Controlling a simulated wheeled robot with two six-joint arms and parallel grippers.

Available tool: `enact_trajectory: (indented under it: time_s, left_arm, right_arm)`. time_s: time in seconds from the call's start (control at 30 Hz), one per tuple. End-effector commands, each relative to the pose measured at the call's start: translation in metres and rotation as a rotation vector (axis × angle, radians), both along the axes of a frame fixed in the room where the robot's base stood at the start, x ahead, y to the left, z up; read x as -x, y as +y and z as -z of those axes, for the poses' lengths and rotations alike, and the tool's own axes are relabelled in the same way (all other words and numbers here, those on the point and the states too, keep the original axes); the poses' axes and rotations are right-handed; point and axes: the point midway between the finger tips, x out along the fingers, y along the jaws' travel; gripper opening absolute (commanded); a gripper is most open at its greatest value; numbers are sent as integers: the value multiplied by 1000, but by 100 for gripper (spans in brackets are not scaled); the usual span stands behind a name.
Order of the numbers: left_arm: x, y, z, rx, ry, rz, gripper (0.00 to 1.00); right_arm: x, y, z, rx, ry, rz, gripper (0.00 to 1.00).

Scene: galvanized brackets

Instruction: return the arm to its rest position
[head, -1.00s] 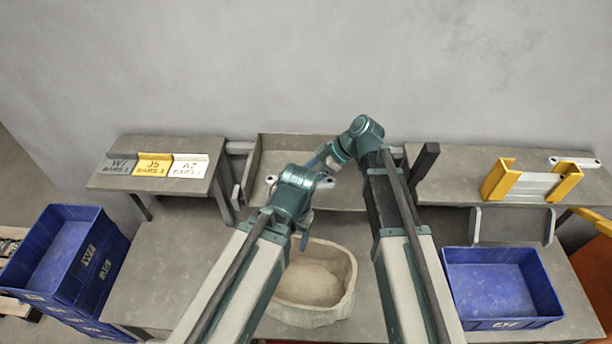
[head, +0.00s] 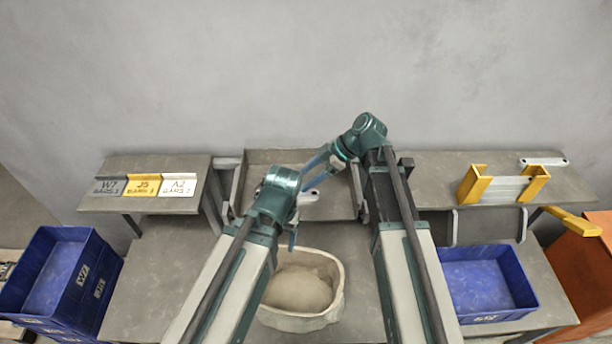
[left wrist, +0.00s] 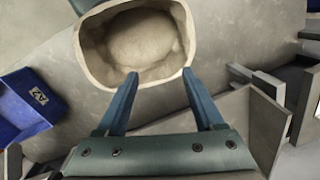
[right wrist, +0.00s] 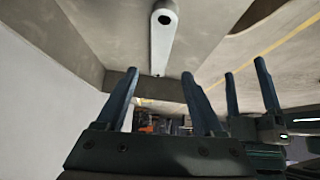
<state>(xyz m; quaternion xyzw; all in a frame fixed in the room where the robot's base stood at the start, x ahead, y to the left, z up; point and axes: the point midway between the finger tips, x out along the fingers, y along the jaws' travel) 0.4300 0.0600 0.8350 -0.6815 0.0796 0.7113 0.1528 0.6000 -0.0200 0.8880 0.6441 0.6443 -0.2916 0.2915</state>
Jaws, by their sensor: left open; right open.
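My left gripper (head: 293,240) is the lower one in the head view, just above the back rim of the pale stone-like basin (head: 333,298). In the left wrist view its blue fingers (left wrist: 160,75) are apart with nothing between them, and the basin (left wrist: 90,55) lies beyond the tips. My right gripper (head: 316,172) is higher and farther back, in front of the grey tray (head: 285,157). In the right wrist view its fingers (right wrist: 158,75) are apart and empty. A light metal strip with a hole (right wrist: 161,45) shows beyond them. Two more blue fingers show at right there.
Blue bins stand at left (head: 62,270) and right (head: 487,285). A left shelf holds grey, yellow and white labelled plates (head: 145,186). A right shelf holds a yellow-ended bracket (head: 505,187) and a light strip (head: 543,162). An orange cabinet (head: 585,265) stands far right.

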Motion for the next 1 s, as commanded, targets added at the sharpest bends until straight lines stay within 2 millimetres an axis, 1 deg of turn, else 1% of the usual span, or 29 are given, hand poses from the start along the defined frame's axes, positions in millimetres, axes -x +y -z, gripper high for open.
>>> enact_trajectory:
  time_s: [0.27, 0.37, 0.47, 0.53, 0.6, 0.7, 0.8, 0.9, 1.0]
  left_arm:
    - [0, 0, 0, 0, 0, 0, 69]
    - [0, 0, -3, 0, 0, 0, 69]
    - [0, 0, -10, 0, 0, 0, 69]
    - [0, 0, -16, 0, 0, 0, 69]
    - [0, 0, -22, 0, 0, 0, 69]
    - [0, 0, -30, 0, 0, 0, 69]
    - [0, 0, -36, 0, 0, 0, 69]
    - [0, 0, -41, 0, 0, 0, 69]
    - [0, 0, -44, 0, 0, 0, 69]
  right_arm:
    - [1, 1, 0, 3, 3, 2, 69]
    - [12, 3, 2, 36, 45, 33, 69]
    - [37, 6, 6, 126, 144, 122, 69]
    - [60, 6, 10, 220, 231, 225, 69]
    - [82, 4, 14, 324, 307, 351, 69]
    - [112, -3, 16, 462, 385, 547, 69]
    - [135, -13, 16, 576, 423, 748, 69]
    - [152, -24, 13, 655, 428, 925, 69]
    - [163, -32, 10, 701, 420, 1064, 69]
